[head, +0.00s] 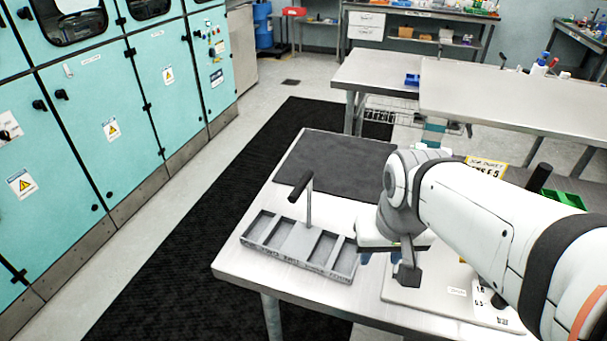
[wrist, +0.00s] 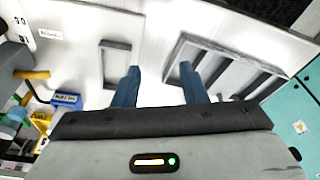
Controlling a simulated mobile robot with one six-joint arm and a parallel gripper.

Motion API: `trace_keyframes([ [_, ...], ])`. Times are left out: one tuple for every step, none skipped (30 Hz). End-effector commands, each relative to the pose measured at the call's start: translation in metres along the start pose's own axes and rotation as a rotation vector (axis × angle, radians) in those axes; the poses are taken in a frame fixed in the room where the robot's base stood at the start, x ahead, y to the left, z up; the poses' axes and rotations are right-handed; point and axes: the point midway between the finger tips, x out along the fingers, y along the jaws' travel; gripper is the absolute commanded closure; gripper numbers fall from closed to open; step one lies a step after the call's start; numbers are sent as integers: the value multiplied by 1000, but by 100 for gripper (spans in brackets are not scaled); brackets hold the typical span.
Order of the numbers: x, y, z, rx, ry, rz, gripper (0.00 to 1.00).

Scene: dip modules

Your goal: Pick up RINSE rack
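A grey rack (head: 283,258) with several open compartments stands on the near table. A post rises from it to a black tilted grip (head: 300,187). Lettering runs along its front edge, but I cannot read whether it says RINSE. Part of a grey compartmented rack also shows in the wrist view (wrist: 236,74), right of my fingers. My gripper (wrist: 160,68) is open, its two blue fingers apart with nothing between them. In the head view my gripper is just right of the rack, partly hidden by my own arm.
A dark mat (head: 335,163) lies behind the rack. A labelled white board (head: 425,290) lies at right. A yellow sign (head: 487,172) and green bin (head: 563,198) stand beyond my arm. Teal cabinets (head: 110,120) line the left, past a black floor mat (head: 170,270).

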Motion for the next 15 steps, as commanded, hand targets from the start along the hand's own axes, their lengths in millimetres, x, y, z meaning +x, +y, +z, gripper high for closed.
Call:
trace_keyframes([
  [-12, -18, -14, 30, -13, -2, 61],
  [-20, -26, -22, 51, -24, -4, 61],
  [-30, -36, -35, 82, -41, -5, 61],
  [-39, -44, -45, 109, -56, -6, 61],
  [-47, -52, -56, 137, -72, -6, 61],
  [-58, -64, -69, 176, -93, -4, 61],
  [-65, -72, -78, 205, -109, 0, 61],
  [-72, -80, -87, 233, -123, 4, 61],
  [-81, -91, -97, 268, -141, 10, 61],
  [-86, -99, -104, 293, -153, 15, 61],
  [-91, -106, -110, 315, -164, 21, 61],
  [-96, -115, -117, 343, -176, 28, 61],
  [-100, -121, -121, 360, -183, 33, 61],
  [-103, -125, -125, 375, -190, 38, 61],
  [-106, -130, -128, 392, -197, 43, 61],
])
